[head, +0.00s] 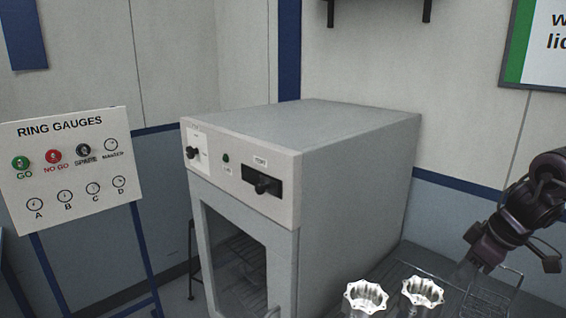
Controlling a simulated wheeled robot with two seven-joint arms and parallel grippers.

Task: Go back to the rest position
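My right gripper (470,272) is at the right, on a dark arm coming in from the right edge. It points down and left, above a wire rack, and the frame does not clearly show its finger gap. Two shiny machined housings (365,297) with scalloped rims stand at the bottom; the second housing (422,291) is nearer to the gripper. I see no housing clearly held. My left gripper is not in view.
A grey cabinet (350,180) with a glass door (235,255) and control panel stands in the middle. A RING GAUGES board (80,165) on blue legs stands at the left. A wire rack (455,300) lies at lower right. A framed sign (545,45) hangs upper right.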

